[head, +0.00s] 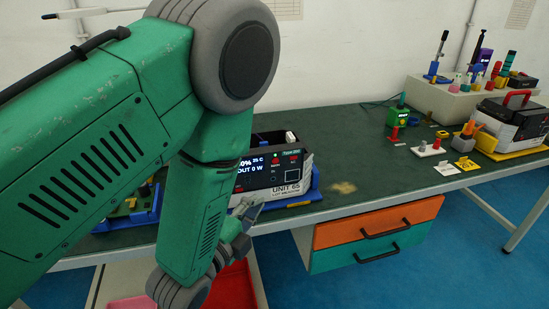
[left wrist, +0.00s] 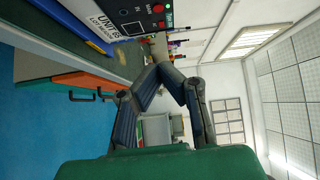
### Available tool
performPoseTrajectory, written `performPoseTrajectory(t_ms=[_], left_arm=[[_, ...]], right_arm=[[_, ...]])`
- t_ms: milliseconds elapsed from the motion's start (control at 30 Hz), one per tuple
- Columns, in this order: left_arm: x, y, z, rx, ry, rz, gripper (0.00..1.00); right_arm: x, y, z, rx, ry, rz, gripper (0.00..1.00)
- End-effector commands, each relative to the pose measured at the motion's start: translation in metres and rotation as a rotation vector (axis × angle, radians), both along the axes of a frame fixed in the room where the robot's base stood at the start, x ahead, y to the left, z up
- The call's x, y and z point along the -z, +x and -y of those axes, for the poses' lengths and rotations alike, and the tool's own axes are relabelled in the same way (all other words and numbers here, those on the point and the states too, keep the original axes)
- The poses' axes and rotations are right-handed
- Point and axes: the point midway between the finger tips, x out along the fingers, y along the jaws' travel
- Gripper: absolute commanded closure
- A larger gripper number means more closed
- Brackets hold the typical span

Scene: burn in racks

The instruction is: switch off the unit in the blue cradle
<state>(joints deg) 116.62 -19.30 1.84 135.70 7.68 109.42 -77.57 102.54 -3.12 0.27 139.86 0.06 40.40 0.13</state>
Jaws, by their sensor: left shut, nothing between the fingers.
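The unit (head: 284,177), a dark and white box marked UNIT 65, sits in the blue cradle (head: 316,187) near the table's front edge. Its display (head: 250,166) is lit and reads OUT 0 W; red buttons are to the right of it. My left arm covers its left part. My left gripper (head: 256,207) is shut and empty, low in front of the unit's face. In the left wrist view the fingers (left wrist: 160,68) meet below the unit's panel (left wrist: 128,14), and part of the blue cradle (left wrist: 85,24) shows at upper left. I cannot tell whether they touch anything. My right gripper is out of view.
The green table (head: 365,170) is clear right of the cradle. Orange and green drawers (head: 375,225) hang below its front edge. Another unit (head: 510,120) stands in a yellow cradle at far right, near small coloured switches and a green box (head: 402,128). A red bin (head: 230,290) is below.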

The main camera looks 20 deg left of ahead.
Motion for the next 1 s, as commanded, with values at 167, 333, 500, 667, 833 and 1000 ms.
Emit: performPoseTrajectory(t_ms=[167, 333, 500, 667, 833, 1000], left_arm=[[-0.002, 0.0, -0.002, 0.001, 0.057, 0.014, 1.0], [-0.002, 0.0, -0.002, 0.001, 0.054, 0.014, 1.0], [-0.003, 0.005, -0.001, 0.001, 0.051, 0.015, 1.0], [-0.004, 0.026, 0.003, 0.001, 0.049, 0.018, 1.0], [-0.004, 0.062, 0.01, 0.001, 0.047, 0.018, 1.0], [-0.003, 0.097, 0.016, 0.0, 0.048, 0.016, 1.0]], right_arm=[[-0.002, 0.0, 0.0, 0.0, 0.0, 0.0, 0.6], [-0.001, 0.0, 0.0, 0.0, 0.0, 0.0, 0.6], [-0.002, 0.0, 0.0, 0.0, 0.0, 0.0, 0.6], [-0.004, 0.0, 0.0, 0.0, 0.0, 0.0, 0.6], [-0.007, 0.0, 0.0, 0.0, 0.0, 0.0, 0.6], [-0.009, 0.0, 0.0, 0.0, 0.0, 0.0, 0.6]])
